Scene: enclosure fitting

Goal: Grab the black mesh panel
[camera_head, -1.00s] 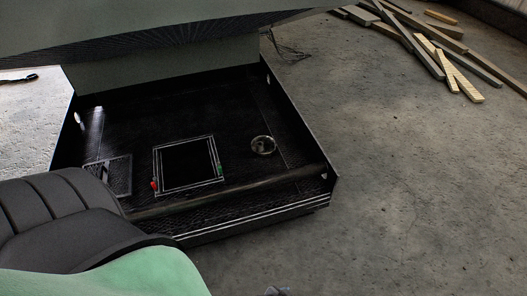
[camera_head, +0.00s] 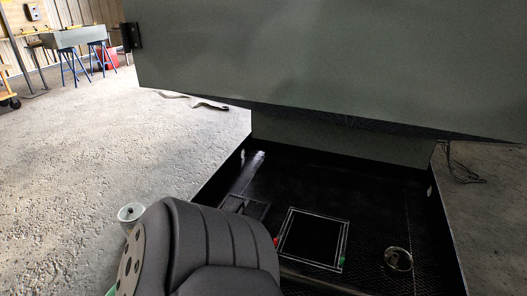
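A small dark mesh-textured panel (camera_head: 252,208) lies in the left part of a low black tray-like enclosure (camera_head: 380,187), partly hidden behind my dark arm. I cannot tell for certain whether this is the black mesh panel of the task, as the enclosure floor also has a mesh texture. A black square with a pale outline (camera_head: 312,238) lies right of it, with a red piece (camera_head: 276,242) and a green piece (camera_head: 342,262) at its edges. Neither of my grippers shows; only a dark arm link fills the bottom left.
A large grey-green panel (camera_head: 330,65) overhangs the enclosure's back. A round glassy item (camera_head: 398,259) sits on its floor. A white cup-like thing (camera_head: 130,213) shows beside my arm. Dark cables (camera_head: 462,172) lie right.

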